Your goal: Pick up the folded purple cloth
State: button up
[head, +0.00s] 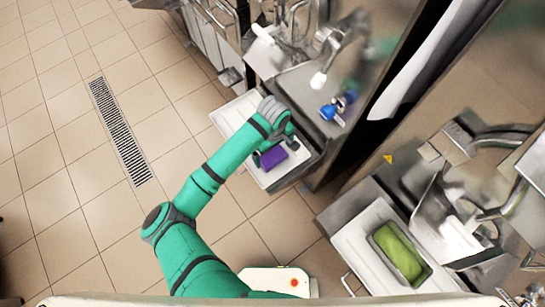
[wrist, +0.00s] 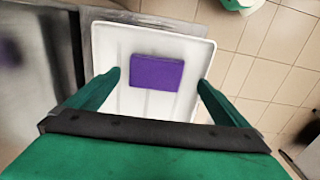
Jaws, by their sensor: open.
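The folded purple cloth (wrist: 157,73) lies flat on a white tray (wrist: 140,105). In the wrist view it sits between and beyond my gripper's two green fingers. In the head view the cloth (head: 273,157) shows beside the end of my green arm, on the white tray (head: 228,119). My gripper (wrist: 157,80) is open and empty, with one finger on each side of the cloth and apart from it. In the head view my wrist covers part of the tray, and the fingers are mostly hidden.
Metal freezer machines (head: 305,85) with spouts and handles stand behind the tray. A second white tray (head: 350,245) at the right holds a container of green stuff (head: 400,255). A floor drain (head: 120,130) lies in the open tiled floor at the left.

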aim_at(274, 158)
jog(key=shift+w+f, duration=0.15)
jog(key=shift+f, duration=1.25)
jog(key=shift+w+f, duration=0.15)
jog(key=shift+f, duration=1.2)
jog(key=c, duration=0.9)
